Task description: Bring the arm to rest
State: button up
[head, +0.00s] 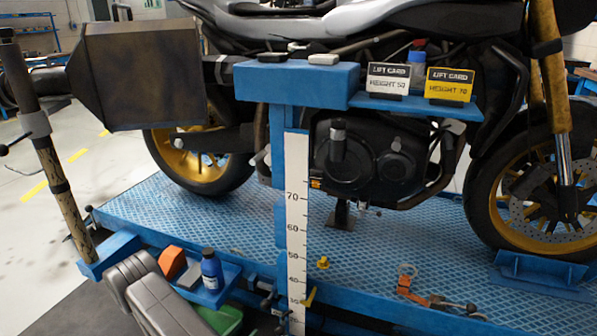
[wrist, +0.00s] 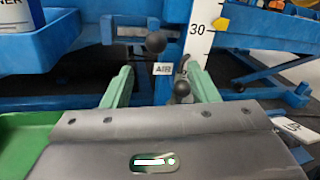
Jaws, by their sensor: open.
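My gripper (wrist: 159,70) shows in the wrist view as two green fingers set well apart, with nothing held between them. Beyond the gap are a small AIR label (wrist: 163,69), a black knob (wrist: 156,42) above it and another black knob (wrist: 181,89) lower right. I cannot tell how far the fingers are from them. In the head view a grey link of my arm (head: 150,290) reaches in at the lower left. The gripper itself cannot be made out in the head view.
A blue lift (head: 240,215) carries a motorcycle (head: 365,160). A height scale (head: 297,220) stands at its front. A blue side tray (head: 232,292) holds a blue bottle (head: 211,270). A green bin (head: 222,318) is below it. Two lift cards (head: 388,80) stand on a shelf. Open floor lies left.

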aim_at(264, 309)
jog(key=b+x, duration=0.2)
jog(key=x, duration=0.8)
jog(key=shift+w+d+b, duration=0.15)
jog(key=shift+w+b, duration=0.1)
jog(key=shift+b, duration=0.1)
jog(key=shift+x, duration=0.85)
jog(key=shift+r, duration=0.15)
